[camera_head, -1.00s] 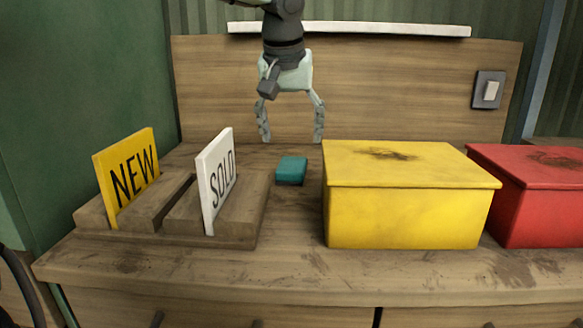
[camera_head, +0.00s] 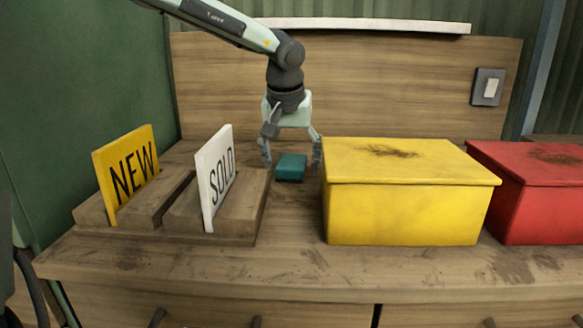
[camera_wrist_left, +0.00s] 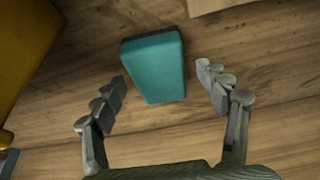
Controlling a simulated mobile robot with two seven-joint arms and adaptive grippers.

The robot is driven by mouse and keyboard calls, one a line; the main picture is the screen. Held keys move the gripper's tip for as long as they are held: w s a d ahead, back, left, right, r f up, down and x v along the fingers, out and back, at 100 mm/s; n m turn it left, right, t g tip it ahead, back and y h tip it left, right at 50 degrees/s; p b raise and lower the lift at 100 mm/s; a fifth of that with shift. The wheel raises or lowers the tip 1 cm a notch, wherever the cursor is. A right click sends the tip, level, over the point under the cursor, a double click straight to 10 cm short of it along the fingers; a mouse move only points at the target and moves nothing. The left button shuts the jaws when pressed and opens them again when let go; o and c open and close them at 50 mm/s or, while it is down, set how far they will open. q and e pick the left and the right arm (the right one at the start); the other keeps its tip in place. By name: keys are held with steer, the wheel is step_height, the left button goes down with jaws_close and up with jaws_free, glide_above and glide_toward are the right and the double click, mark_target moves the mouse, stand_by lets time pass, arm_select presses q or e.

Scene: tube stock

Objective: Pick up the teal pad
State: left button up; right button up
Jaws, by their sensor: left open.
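The teal pad (camera_head: 291,168) lies on the wooden bench top between the sign holder and the yellow box. My left gripper (camera_head: 291,165) is open above and around the pad's place, pointing down, with one finger to each side of it. In the left wrist view the teal pad (camera_wrist_left: 155,67) shows ahead of and between the open fingertips of my left gripper (camera_wrist_left: 160,82), and neither finger touches it. My right gripper is not in view.
A yellow lidded box (camera_head: 405,205) stands close to the right of the pad, with a red box (camera_head: 535,200) beyond it. A wooden holder (camera_head: 240,222) with a yellow NEW sign (camera_head: 127,175) and a white SOLD sign (camera_head: 216,178) stands left. The bench front is clear.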

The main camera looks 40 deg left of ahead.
mark_target(291, 162)
arm_select(q)
steer(key=shift+f, duration=0.25)
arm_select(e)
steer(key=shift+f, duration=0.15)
arm_select(q)
steer(key=c, duration=1.3)
steer(key=shift+o, duration=0.2)
steer(key=shift+r, duration=0.1)
steer(key=shift+r, duration=0.3)
step_height(291, 162, up, 9)
steer(key=shift+f+p, duration=0.15)
steer(key=shift+p, duration=0.15)
steer(key=shift+r, duration=0.55)
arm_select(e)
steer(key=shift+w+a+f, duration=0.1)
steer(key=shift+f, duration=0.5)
